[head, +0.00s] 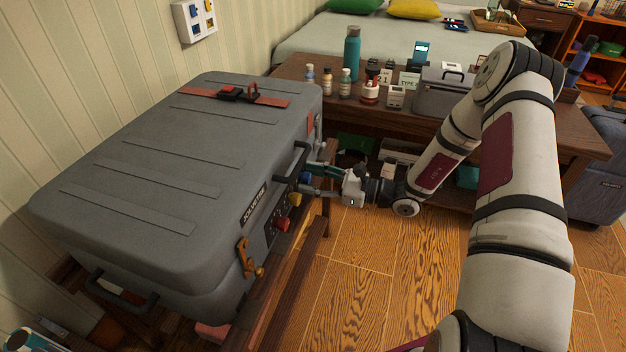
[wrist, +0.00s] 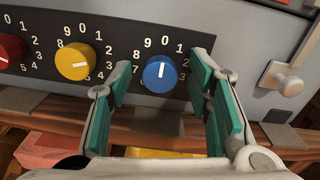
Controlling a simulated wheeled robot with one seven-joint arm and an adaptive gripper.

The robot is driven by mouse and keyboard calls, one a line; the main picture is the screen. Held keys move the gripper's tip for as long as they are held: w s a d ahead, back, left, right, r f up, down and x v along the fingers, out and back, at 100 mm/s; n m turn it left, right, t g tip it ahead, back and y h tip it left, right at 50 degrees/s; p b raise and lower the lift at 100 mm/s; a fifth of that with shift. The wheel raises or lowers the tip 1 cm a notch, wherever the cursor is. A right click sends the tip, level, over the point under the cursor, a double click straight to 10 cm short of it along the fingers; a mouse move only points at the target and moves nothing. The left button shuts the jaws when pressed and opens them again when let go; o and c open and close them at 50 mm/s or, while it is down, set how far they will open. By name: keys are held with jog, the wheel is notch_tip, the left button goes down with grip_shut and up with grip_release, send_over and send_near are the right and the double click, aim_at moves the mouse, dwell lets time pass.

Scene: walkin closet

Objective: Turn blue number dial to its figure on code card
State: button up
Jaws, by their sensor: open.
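The blue number dial (wrist: 161,72) sits on the dark panel of a big grey suitcase (head: 180,150). Its white mark points straight up, towards the 0; 8, 9, 0 and 1 show around it, and its lower figures are hidden. My gripper (wrist: 160,80) is open, its teal-padded fingers on either side of the blue dial with gaps between pads and dial. In the head view my gripper (head: 315,180) is at the suitcase's front side. Small cards (head: 386,77) stand on the table; I cannot tell which is the code card or read its figure for blue.
A yellow dial (wrist: 75,62) and a red dial (wrist: 10,50) are left of the blue one. A metal latch (wrist: 287,84) is at right. The suitcase handle (head: 292,162) is close to my gripper. A wooden table (head: 480,135) holds bottles and boxes behind my arm.

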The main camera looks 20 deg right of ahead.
jog(key=shift+c, duration=0.5)
grip_shut()
jog(key=shift+m+p, duration=0.3)
jog(key=shift+p, duration=0.15)
jog(key=m+p, duration=0.2)
jog(key=shift+r+m+p, duration=0.1)
jog(key=shift+m+p, duration=0.2)
jog(key=shift+p, duration=0.05)
jog(key=shift+d+m+p, duration=0.1)
jog(key=shift+m+p, duration=1.1)
jog(key=shift+m, duration=0.6)
jog(key=shift+o, duration=0.5)
grip_release()
